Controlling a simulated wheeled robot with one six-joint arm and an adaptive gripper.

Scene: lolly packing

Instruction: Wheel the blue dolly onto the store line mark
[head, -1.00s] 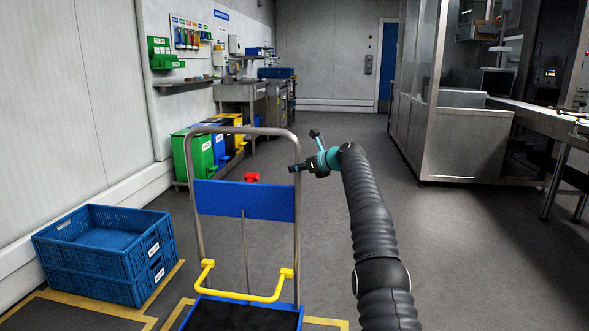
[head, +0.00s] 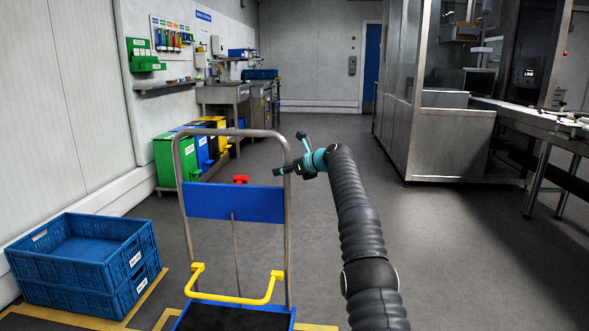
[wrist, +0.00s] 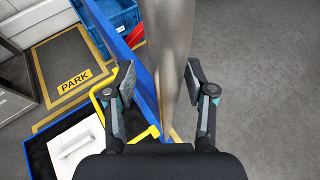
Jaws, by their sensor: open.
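The blue dolly (head: 232,202) stands upright in front of me in the head view, with a grey tube handle, a blue panel, a yellow bar and a dark deck (head: 235,320). My gripper (head: 282,171) is at the right upright of its handle. In the wrist view my gripper (wrist: 160,88) is open, with one finger on each side of the grey upright (wrist: 170,50). I cannot tell whether either finger touches it. A white block (wrist: 75,145) lies on the deck. I cannot identify the store line mark; yellow floor lines (head: 168,314) show near the dolly.
Stacked blue crates (head: 85,262) stand at the left. A floor box marked PARK (wrist: 72,82) shows in the wrist view. Green, blue and yellow bins (head: 178,162) line the left wall. A steel machine (head: 450,145) stands at the right. The middle floor is clear.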

